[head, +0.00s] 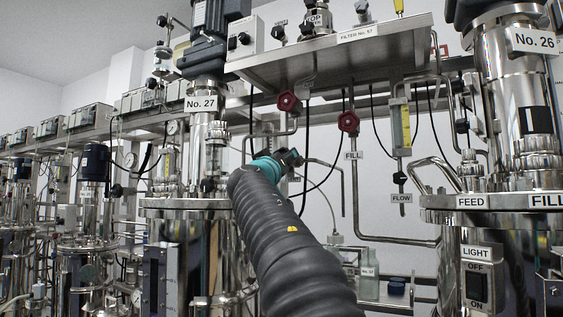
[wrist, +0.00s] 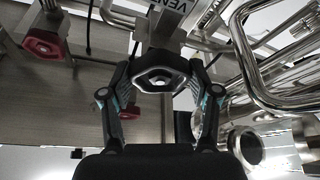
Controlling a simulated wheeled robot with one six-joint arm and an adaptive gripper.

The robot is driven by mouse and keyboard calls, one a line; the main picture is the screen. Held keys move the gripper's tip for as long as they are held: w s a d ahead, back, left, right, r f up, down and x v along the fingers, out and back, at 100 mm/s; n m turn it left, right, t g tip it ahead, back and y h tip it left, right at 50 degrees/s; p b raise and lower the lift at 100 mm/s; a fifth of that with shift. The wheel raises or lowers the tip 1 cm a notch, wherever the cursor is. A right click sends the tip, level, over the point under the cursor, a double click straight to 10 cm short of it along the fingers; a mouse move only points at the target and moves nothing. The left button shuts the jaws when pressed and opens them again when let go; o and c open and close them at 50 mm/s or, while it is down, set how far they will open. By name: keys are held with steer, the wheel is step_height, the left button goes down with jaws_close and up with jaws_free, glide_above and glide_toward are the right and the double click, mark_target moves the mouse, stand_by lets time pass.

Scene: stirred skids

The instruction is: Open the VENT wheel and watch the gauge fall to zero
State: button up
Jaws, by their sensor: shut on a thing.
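The VENT wheel (wrist: 160,78) is a dark, many-sided handwheel below a tag (wrist: 172,12) whose visible letters read "VEN". In the wrist view my gripper (wrist: 160,70) has one finger on each side of the wheel, shut on it. In the head view my gripper (head: 291,158) is small and partly hidden by my arm, and I cannot make out the VENT wheel there. A round gauge (head: 130,160) and another gauge (head: 173,127) show left of my arm. Their needles are too small to read, and I cannot tell which belongs to the vent.
A red wheel (head: 288,102) and a second red wheel (head: 348,121) above the FILL tag (head: 353,155) hang under the steel shelf (head: 330,62). Bent steel pipes (wrist: 255,75) run close right of my gripper. Vessel No. 27 (head: 203,150) stands left, another vessel (head: 505,110) right.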

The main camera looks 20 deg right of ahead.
steer(key=shift+d+r+n+g+y+p, duration=0.1)
steer(key=shift+n+g+y+p, duration=0.2)
steer(key=shift+n+y, duration=1.75)
steer(key=shift+a+r+n+g+y+p, duration=0.15)
steer(key=shift+n+p, duration=0.25)
steer(key=shift+n, duration=3.5)
steer(key=shift+d+r+n+g+y+p, duration=0.25)
steer(key=shift+n+y, duration=0.95)
steer(key=shift+n, duration=1.75)
steer(key=shift+a+f+n+g, duration=0.15)
steer(key=shift+n+g, duration=0.25)
steer(key=shift+n, duration=0.4)
steer(key=o, duration=1.2)
steer(key=shift+s, duration=0.1)
steer(key=shift+c, duration=0.2)
steer(key=shift+s, duration=0.1)
